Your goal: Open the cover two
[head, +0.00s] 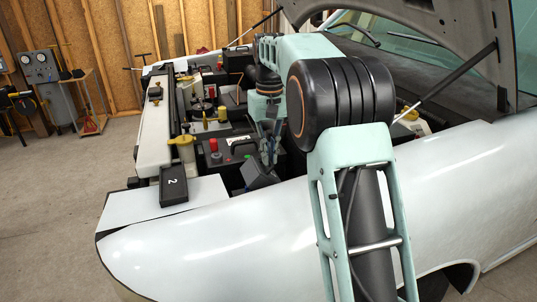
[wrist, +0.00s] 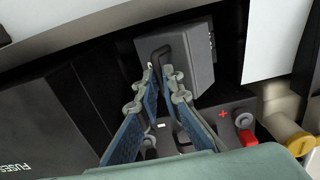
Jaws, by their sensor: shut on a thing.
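A dark grey box-like cover (wrist: 190,65) with a black handle (wrist: 160,50) is in the upper middle of the wrist view. My gripper (wrist: 159,72) is shut on its handle, with the fingertips close together there. In the head view my gripper (head: 268,150) reaches down into the engine bay, and the dark grey cover (head: 260,176) shows tilted just below it. I see no number on this cover. A black tray-like piece (head: 173,188) marked "2" lies on the white front corner of the car. The cover's underside is hidden.
A black box marked FUSES (wrist: 40,120) is left of my fingers in the wrist view. A battery terminal with a red part (wrist: 248,138) and a yellow cap (wrist: 300,142) lie to the right. The raised hood (head: 440,25) and its prop rod (head: 450,80) are above the bay.

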